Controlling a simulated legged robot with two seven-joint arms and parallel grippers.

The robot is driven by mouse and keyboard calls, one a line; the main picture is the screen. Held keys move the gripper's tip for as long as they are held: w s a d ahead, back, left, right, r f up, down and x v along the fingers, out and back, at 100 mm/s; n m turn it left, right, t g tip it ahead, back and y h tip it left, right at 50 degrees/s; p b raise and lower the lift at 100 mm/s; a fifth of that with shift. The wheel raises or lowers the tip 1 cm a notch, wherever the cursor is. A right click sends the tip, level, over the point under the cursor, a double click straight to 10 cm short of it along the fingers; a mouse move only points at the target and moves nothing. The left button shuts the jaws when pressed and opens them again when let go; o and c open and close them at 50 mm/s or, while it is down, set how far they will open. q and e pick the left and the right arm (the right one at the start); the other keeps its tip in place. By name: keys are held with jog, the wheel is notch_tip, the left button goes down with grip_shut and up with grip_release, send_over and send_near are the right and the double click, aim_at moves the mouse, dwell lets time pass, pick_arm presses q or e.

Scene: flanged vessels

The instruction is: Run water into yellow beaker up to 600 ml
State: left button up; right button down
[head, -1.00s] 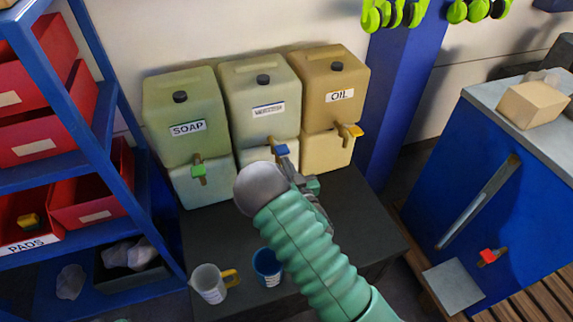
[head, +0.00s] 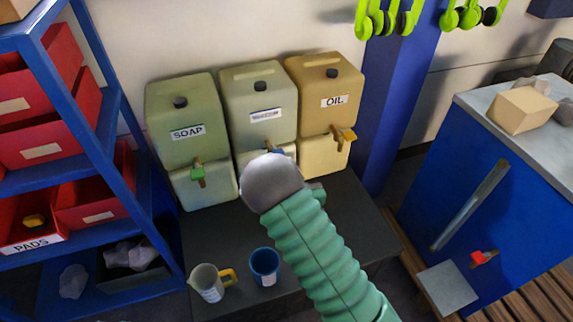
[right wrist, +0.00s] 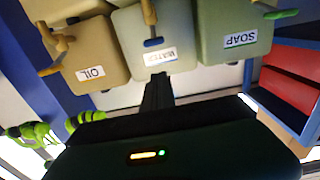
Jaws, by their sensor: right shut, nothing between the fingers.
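The yellow beaker, a pale cup with a yellow handle (head: 207,284), stands upright at the dark table's front edge in the head view. The water container (head: 262,102) stands between the soap and oil containers. Its label and blue tap (right wrist: 153,43) show in the right wrist view; my arm mostly covers the tap in the head view. My right gripper (right wrist: 157,92) is shut and empty, with its fingers pointing towards the water container. In the head view my green right arm hides most of this gripper. My left gripper is out of view.
A blue beaker (head: 264,266) stands right of the yellow one. The soap container (head: 186,120) has a green tap and the oil container (head: 325,95) a yellow one. A blue shelf with red bins (head: 97,205) is at left, a blue cabinet (head: 440,180) at right.

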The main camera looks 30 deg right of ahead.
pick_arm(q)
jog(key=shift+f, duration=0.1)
pick_arm(e)
jog(key=s, duration=0.2)
jog(key=shift+s+a+r, duration=0.4)
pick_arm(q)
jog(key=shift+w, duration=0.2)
pick_arm(e)
jog(key=shift+w+f, duration=0.1)
